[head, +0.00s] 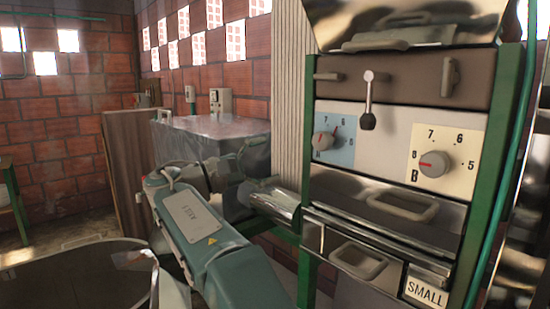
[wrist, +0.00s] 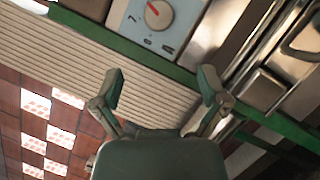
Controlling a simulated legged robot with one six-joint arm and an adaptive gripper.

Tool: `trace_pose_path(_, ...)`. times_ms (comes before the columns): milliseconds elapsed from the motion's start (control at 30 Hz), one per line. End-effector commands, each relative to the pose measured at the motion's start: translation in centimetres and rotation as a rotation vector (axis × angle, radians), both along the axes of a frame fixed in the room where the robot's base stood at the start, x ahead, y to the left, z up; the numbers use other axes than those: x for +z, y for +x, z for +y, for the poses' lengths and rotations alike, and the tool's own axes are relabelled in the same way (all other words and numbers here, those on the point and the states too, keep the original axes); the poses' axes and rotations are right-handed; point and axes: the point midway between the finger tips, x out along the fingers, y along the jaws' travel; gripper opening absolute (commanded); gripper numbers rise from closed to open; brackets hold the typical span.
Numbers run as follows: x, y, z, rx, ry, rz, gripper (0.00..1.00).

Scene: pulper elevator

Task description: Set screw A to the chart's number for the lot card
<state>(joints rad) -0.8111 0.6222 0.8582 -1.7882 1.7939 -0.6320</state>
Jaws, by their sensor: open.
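Screw A appears to be the round grey knob (head: 323,141) on the blue plate (head: 345,157) at the left of the machine's panel. Numbers ring it, with 7 and 6 readable. Its exact setting is too small to tell in the head view. The wrist view shows this knob (wrist: 158,14) near the top edge, with a red mark, on the blue plate (wrist: 118,14). My gripper (wrist: 161,88) is open and empty, with both fingers apart below the knob in the wrist picture, not touching it. I cannot make out a lot card or chart.
A second knob, B (head: 434,164), sits on a cream plate (head: 470,143), its red mark pointing left. A lever (head: 368,100) hangs above. Metal trays with handles and a SMALL label (head: 426,290) lie below. Green posts (head: 498,175) flank the panel. A plastic-covered box (head: 215,128) stands left.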

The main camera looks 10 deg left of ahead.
Motion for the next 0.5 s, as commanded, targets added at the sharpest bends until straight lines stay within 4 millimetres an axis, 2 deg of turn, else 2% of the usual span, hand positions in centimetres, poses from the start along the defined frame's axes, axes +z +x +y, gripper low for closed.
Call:
trace_pose_path(267,0.3,-0.1,-0.2,0.014,-0.001,0.011,0.93)
trace_pose_path(500,2.7,-1.1,-2.7,0.202,-0.020,0.151,0.93)
